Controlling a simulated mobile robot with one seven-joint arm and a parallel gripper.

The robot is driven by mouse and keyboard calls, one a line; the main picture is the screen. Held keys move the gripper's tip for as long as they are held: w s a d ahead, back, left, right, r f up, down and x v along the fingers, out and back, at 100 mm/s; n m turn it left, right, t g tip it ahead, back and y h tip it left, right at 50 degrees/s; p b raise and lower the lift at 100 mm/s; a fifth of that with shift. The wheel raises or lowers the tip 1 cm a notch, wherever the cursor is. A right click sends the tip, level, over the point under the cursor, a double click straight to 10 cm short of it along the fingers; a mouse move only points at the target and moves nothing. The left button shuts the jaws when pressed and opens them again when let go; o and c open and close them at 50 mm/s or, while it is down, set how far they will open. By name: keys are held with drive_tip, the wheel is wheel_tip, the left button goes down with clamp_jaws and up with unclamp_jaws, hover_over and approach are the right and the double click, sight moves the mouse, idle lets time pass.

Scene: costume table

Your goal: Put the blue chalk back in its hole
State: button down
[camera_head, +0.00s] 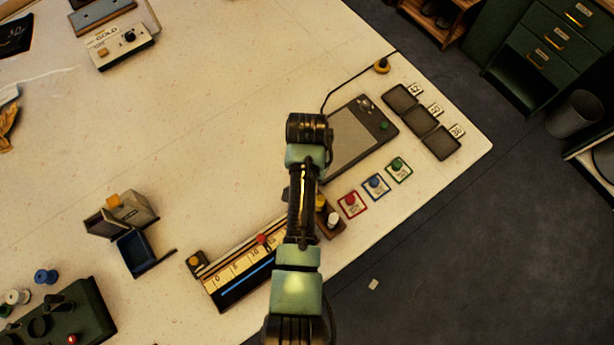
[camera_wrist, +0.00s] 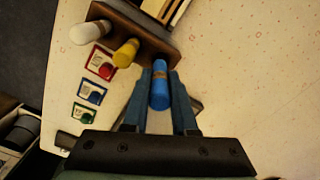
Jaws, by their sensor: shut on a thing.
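The blue chalk (camera_wrist: 159,88) is upright-looking between the two fingers of my gripper (camera_wrist: 161,78) in the wrist view, and the gripper is shut on it. Its far end meets the right end of the brown chalk block (camera_wrist: 134,28). I cannot tell whether that end is inside a hole or just over it. A white chalk (camera_wrist: 88,33) and a yellow chalk (camera_wrist: 126,53) stand in the same block. In the head view the block (camera_head: 327,230) shows beside my arm, which hides the blue chalk and the fingers.
Red (camera_head: 351,204), blue (camera_head: 376,187) and green (camera_head: 399,169) button cards lie right of the block. A grey tablet (camera_head: 357,141) lies behind them. A ruler-like box (camera_head: 243,274) stands close on the left. The table's front edge is near.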

drive_tip(key=shift+f+b, duration=1.15)
drive_tip(key=shift+f, duration=0.8)
idle(1.3)
drive_tip(key=c, duration=0.6)
unclamp_jaws()
drive_tip(key=shift+r, duration=0.15)
drive_tip(key=shift+r+p, duration=3.35)
drive_tip(key=shift+p, duration=0.25)
